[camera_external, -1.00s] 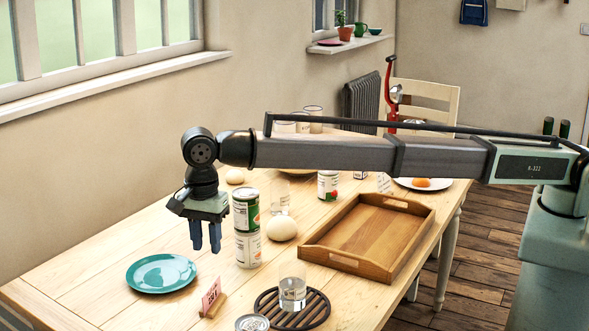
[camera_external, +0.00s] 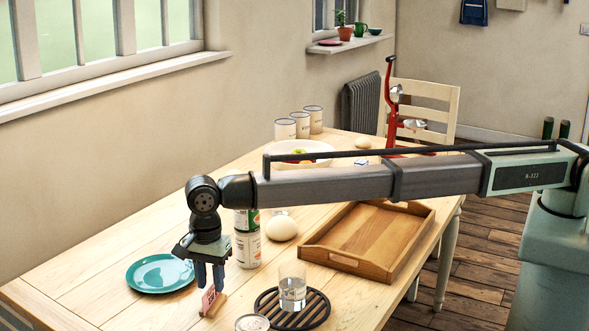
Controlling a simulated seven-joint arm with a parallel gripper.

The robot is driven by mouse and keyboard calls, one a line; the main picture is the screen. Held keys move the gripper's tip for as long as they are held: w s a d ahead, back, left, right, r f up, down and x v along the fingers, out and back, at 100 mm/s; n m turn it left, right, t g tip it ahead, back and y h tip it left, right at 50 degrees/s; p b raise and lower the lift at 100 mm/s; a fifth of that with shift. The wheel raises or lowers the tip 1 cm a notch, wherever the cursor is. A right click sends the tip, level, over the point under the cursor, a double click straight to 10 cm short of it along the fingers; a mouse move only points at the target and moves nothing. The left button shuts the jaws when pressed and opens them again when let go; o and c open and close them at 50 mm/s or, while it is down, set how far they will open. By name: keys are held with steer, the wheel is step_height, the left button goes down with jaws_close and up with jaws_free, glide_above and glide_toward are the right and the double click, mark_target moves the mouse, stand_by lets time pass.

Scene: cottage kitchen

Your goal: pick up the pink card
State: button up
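The pink card (camera_external: 208,299) stands upright in a small wooden holder (camera_external: 217,307) near the front of the table, right of the teal plate. Small dark print shows on it. My gripper (camera_external: 209,286) points down with its two blue fingers apart. The fingertips are at the card's top edge in the picture and hide part of it. I cannot tell whether they touch the card or sit either side of it.
Right of the card are a tin (camera_external: 252,323) and a water glass (camera_external: 292,289) on a black trivet (camera_external: 325,309). Behind are stacked cans (camera_external: 246,247), a white round object (camera_external: 281,228) and a wooden tray (camera_external: 425,219). The teal plate (camera_external: 160,273) lies left.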

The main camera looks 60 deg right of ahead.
mark_target(213, 303)
steer(key=shift+f, duration=1.9)
jaws_close()
